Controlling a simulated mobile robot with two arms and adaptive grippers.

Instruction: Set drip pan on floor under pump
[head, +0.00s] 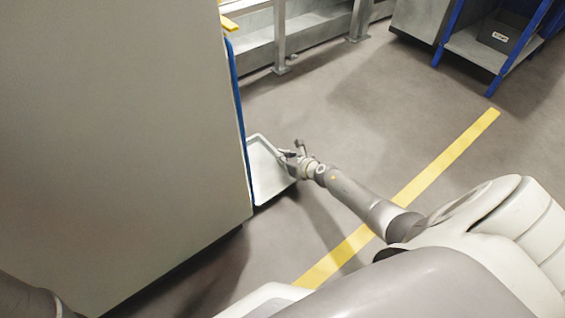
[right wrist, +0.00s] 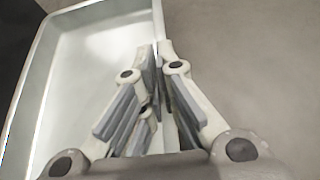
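The drip pan, a pale shallow tray with a raised rim (head: 266,178), shows beside the large grey cabinet, which hides its left part. My right gripper (head: 287,157) is at the pan's right edge. In the right wrist view, the fingers (right wrist: 158,95) straddle the pan's side wall and look closed on it, with the pan's inside (right wrist: 85,70) to the left. I cannot tell whether the pan rests on something or hangs from the gripper. No pump can be made out. My left gripper is out of view.
The grey cabinet (head: 110,130) fills the left, with a blue upright (head: 237,100) at its edge. A metal rail frame (head: 280,40) stands behind. A yellow line (head: 445,160) crosses open floor. A blue-framed rack (head: 475,48) holds a dark box (head: 502,34) at top right.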

